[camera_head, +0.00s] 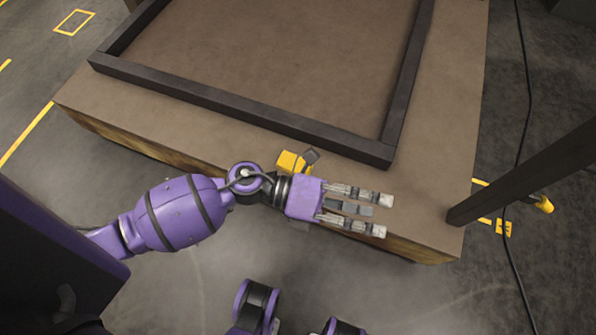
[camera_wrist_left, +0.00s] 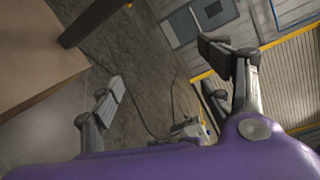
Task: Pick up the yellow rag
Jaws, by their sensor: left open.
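A small yellow thing (camera_head: 291,162) lies on the brown tabletop near its front edge, with a dark grey piece at its right end. It may be the yellow rag, but its cloth form is not clear, and my arm is close in front of its lower side. My left gripper (camera_head: 375,214) is open and empty, to the right of and nearer than the yellow thing, its fingers pointing right over the table's front edge. In the left wrist view its spread fingers (camera_wrist_left: 165,75) show with nothing between them. My right gripper is not seen.
The brown table (camera_head: 445,130) carries a raised dark frame (camera_head: 240,105) just behind the yellow thing. A dark post (camera_head: 520,175) stands at the right. A black cable (camera_head: 524,90) and another yellow object (camera_head: 543,204) are on the floor at the right.

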